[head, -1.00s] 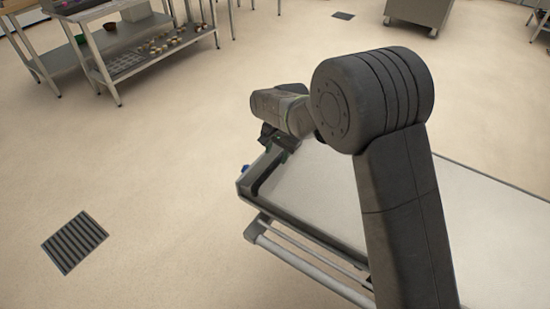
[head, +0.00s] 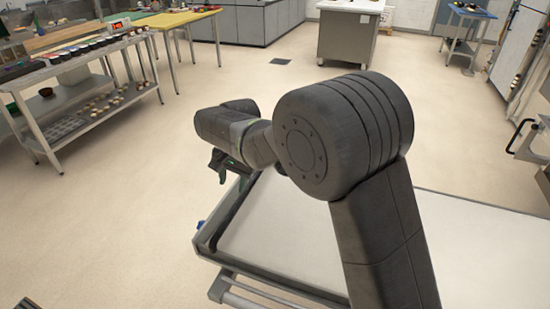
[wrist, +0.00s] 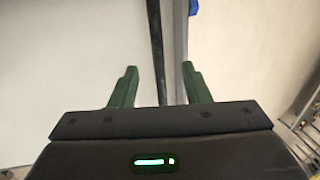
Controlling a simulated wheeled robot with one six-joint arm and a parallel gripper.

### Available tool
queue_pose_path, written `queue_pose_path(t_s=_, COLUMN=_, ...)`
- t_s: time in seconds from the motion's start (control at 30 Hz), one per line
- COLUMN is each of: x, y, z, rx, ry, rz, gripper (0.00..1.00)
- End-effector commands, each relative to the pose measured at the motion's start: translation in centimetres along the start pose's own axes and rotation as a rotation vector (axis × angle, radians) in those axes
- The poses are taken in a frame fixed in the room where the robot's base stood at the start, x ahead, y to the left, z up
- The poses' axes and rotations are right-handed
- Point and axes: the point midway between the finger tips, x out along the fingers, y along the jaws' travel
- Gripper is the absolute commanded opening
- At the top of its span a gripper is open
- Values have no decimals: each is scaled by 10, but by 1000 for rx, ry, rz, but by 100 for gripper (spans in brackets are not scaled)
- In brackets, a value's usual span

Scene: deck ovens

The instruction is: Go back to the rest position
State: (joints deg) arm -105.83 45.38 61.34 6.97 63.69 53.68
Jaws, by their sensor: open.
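My gripper (head: 220,167) is at the end of my dark grey arm, above the far left corner of a white-topped loader or cart (head: 300,240) in the head view. In the wrist view my gripper (wrist: 160,85) shows two green fingers set apart with nothing between them. Below the fingers run a dark bar and a grey rail (wrist: 180,50) at the edge of the white surface. My upper arm hides part of the white surface in the head view.
A steel shelf table (head: 75,70) with several small bowls stands at the left. A yellow-topped table (head: 180,20) is behind it. A steel cabinet (head: 348,38) stands at the back, and a blue-topped table (head: 470,12) at the back right. The floor between is clear.

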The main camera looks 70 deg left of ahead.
Motion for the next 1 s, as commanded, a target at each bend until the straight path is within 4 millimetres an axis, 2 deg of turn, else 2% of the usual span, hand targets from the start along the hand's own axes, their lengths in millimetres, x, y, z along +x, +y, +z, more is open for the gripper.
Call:
queue_pose_path(t_s=0.17, x=19, y=1, z=0, rx=0, ry=-3, rz=4, gripper=43)
queue_pose_path(t_s=0.7, x=120, y=3, z=1, rx=1, ry=-5, rz=8, gripper=43)
queue_pose_path(t_s=0.87, x=138, y=3, z=1, rx=2, ry=-4, rz=7, gripper=43)
queue_pose_path(t_s=1.0, x=137, y=8, z=0, rx=3, ry=-2, rz=4, gripper=43)
